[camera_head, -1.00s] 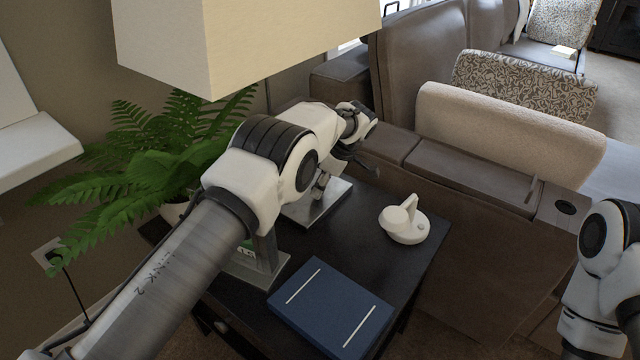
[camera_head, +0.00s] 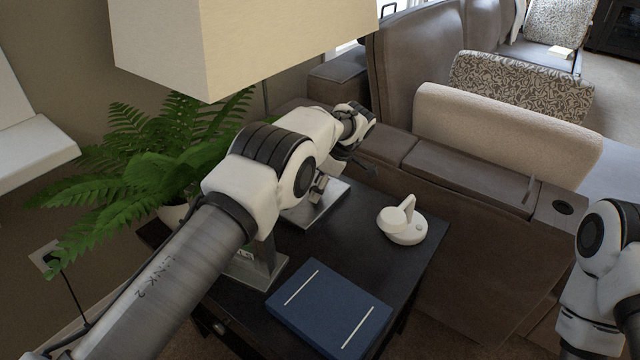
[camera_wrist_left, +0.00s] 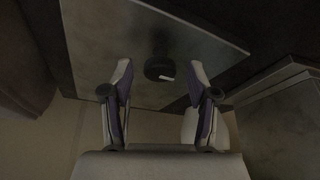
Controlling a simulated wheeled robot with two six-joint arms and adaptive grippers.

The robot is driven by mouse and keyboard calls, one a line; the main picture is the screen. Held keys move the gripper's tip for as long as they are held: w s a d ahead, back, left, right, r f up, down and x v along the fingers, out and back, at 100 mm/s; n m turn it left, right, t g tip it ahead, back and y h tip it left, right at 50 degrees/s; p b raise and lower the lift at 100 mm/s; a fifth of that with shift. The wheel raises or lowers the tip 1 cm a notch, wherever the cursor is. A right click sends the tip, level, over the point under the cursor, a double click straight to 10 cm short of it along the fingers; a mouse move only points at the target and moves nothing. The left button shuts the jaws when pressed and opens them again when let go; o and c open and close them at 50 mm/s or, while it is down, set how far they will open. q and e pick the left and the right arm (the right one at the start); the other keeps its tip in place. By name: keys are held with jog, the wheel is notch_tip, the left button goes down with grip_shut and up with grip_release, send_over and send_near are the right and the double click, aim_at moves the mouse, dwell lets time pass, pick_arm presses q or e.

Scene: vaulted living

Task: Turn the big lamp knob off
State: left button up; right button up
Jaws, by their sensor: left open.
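The big lamp's cream shade (camera_head: 235,45) hangs at the top of the head view. Its metal base (camera_head: 325,205) stands on the dark side table (camera_head: 408,262), partly hidden by my left arm. In the left wrist view a dark round knob (camera_wrist_left: 158,66) with a white mark sits on a flat metallic plate (camera_wrist_left: 105,38). My left gripper (camera_wrist_left: 161,80) is open, its fingertips on either side of the knob in that view; I cannot tell whether they touch it. My right gripper is out of view.
A white teapot-like object (camera_head: 402,222) and a blue book (camera_head: 328,308) lie on the table. A fern (camera_head: 140,165) stands left, a brown sofa (camera_head: 470,170) right.

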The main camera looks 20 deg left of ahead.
pick_arm(q)
jog(key=v, duration=1.2)
